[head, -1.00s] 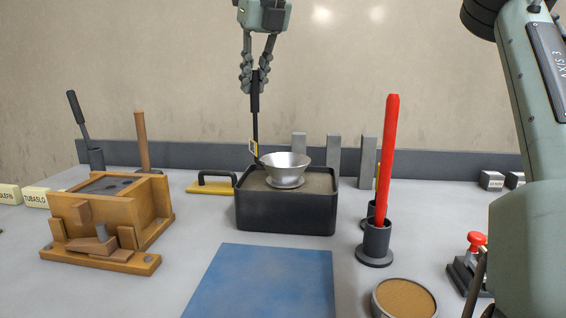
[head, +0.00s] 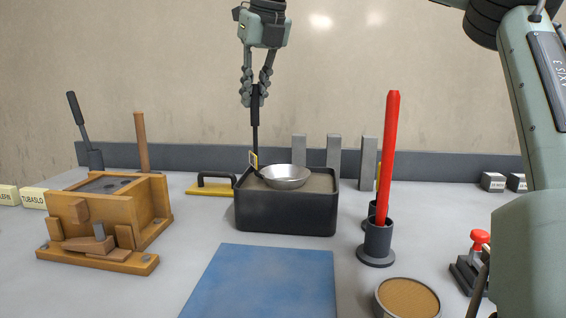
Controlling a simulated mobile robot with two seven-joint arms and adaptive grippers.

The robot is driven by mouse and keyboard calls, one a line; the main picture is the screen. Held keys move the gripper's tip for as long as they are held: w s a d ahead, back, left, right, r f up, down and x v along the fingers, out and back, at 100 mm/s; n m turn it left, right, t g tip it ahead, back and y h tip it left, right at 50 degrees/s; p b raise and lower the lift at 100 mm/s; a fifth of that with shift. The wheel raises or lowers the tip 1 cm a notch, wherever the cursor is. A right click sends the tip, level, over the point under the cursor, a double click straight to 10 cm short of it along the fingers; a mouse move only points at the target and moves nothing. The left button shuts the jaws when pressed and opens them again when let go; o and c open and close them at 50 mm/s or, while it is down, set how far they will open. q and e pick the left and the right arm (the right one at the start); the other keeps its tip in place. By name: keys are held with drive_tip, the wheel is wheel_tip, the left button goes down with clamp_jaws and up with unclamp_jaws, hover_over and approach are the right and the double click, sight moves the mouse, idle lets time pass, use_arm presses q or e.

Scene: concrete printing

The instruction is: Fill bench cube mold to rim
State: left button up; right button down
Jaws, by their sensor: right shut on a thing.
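The cube mold (head: 155,205) is an orange-brown wooden box at the left, with clamp blocks on its front. Grey material with darker patches shows inside its top; the fill level against the rim is hard to judge. My right gripper (head: 255,97) is shut on the black upright handle of a ladle (head: 285,172). The ladle's round metal bowl is sunk partly into the grey-brown mix in the black tub (head: 285,215), right of the mold. Its underside is hidden, and I cannot tell whether it holds mix. My left gripper is not in view.
A red rod (head: 390,150) stands in a dark holder right of the tub. A blue mat (head: 265,280) lies in front, with a round brown-filled container (head: 407,300) beside it. A yellow float (head: 212,187) lies between mold and tub. Grey bars (head: 334,157) stand behind the tub.

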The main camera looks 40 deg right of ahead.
sight(254, 119)
drive_tip(key=shift+f+b, duration=0.65)
drive_tip(key=shift+f, duration=0.6)
drive_tip(key=shift+f+b, duration=0.35)
drive_tip(key=shift+f, duration=0.2)
wheel_tip(254, 119, up, 6)
drive_tip(key=p, duration=0.5)
drive_tip(key=shift+r, duration=3)
